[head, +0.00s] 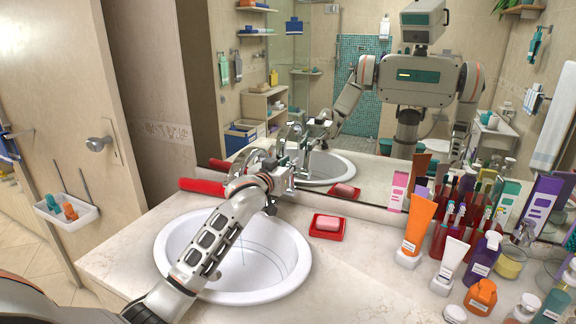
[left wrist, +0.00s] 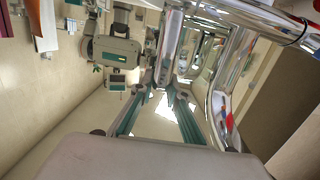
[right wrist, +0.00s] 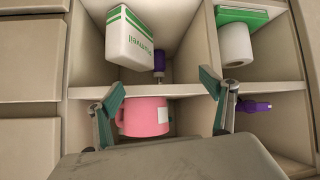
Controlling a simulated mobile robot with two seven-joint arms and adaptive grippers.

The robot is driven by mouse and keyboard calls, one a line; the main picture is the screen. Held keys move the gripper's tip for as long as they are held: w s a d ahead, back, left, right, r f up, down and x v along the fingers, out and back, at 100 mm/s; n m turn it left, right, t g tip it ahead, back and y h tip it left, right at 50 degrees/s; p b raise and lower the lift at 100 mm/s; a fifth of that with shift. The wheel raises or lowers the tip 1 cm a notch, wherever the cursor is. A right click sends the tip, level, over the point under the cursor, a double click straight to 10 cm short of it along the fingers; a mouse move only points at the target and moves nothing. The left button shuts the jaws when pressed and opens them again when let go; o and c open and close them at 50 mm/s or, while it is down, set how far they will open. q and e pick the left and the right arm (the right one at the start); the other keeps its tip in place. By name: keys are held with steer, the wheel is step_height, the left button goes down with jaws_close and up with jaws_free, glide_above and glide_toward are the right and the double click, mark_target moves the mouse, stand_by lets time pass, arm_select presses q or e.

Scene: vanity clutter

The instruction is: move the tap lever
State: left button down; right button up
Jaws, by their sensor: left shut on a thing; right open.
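The chrome tap (head: 243,163) stands behind the white sink (head: 173,254), close to the mirror. My left gripper (head: 284,165) is at the tap, at the back of the sink. In the left wrist view, its teal-padded fingers (left wrist: 163,100) close around a shiny chrome bar (left wrist: 170,50), which looks like the tap lever. The exact contact is partly hidden. A thicker chrome part (left wrist: 230,75) of the tap runs alongside. My right gripper (right wrist: 162,104) is open and empty, low in front of open shelf compartments. It is out of the head view.
A red soap dish (head: 327,235) with pink soap sits right of the sink. An orange tube (head: 419,222) and several bottles crowd the counter's right. In the right wrist view, a pink mug (right wrist: 143,116) and a white box (right wrist: 130,40) stand in compartments ahead.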

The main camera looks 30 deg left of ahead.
arm_select(q)
steer(key=shift+w+a+r+g, duration=0.1)
steer(key=shift+w+r+g, duration=0.1)
steer(key=shift+w+g, duration=0.5)
steer(key=shift+w+f+g, duration=0.15)
steer(key=shift+w+g, duration=0.55)
steer(key=shift+g, duration=0.1)
steer(key=c, duration=1.9)
jaws_free()
steer(key=v, duration=1.2)
